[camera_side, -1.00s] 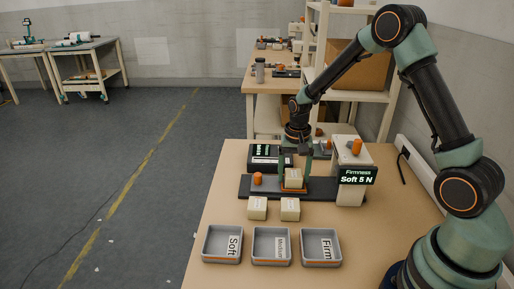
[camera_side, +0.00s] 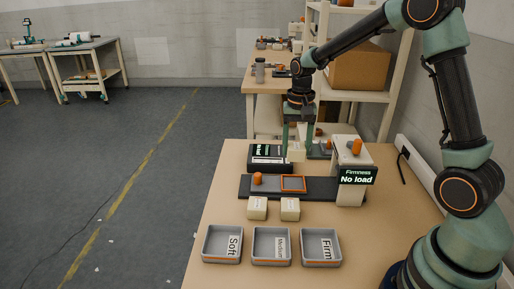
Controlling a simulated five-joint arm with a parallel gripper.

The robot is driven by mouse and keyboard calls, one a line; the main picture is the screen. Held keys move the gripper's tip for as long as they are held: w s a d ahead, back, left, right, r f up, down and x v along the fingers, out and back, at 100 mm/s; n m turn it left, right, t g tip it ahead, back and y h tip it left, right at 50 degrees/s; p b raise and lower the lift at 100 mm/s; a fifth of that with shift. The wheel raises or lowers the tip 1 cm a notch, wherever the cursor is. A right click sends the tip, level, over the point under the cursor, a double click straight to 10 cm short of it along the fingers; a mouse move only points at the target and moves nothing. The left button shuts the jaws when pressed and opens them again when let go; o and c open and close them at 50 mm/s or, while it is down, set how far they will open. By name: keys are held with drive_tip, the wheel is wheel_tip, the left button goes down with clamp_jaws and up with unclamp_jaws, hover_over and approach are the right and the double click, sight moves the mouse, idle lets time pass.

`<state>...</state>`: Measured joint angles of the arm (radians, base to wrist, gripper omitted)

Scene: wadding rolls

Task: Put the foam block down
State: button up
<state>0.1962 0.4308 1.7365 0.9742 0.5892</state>
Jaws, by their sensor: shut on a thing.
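My gripper (camera_side: 297,145) is shut on a cream foam block (camera_side: 296,152). It holds the block in the air, over the rear of the dark tester base as the picture shows it. An orange-framed pad (camera_side: 293,184) on that base is bare. The firmness tester (camera_side: 352,175) reads "No load". Three grey trays stand at the front, labelled Soft (camera_side: 209,257), Medium (camera_side: 257,259) and Firm (camera_side: 306,262); all look empty.
Two more cream blocks, a left one (camera_side: 257,208) and a right one (camera_side: 290,209), sit between the tester base (camera_side: 328,195) and the trays. A black box (camera_side: 262,157) with a display stands behind the base. Bare table lies right of the Firm tray.

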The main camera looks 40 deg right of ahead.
wheel_tip(320, 180, up, 10)
drive_tip(key=a+n, duration=0.4)
drive_tip(key=a, duration=1)
drive_tip(key=n, duration=0.5)
hover_over(224, 246)
drive_tip(key=f, duration=0.1)
wheel_tip(224, 246, down, 20)
drive_tip(key=shift+r, duration=0.1)
drive_tip(key=shift+f, duration=0.25)
drive_tip(key=o, duration=1)
drive_tip(key=shift+r, duration=0.2)
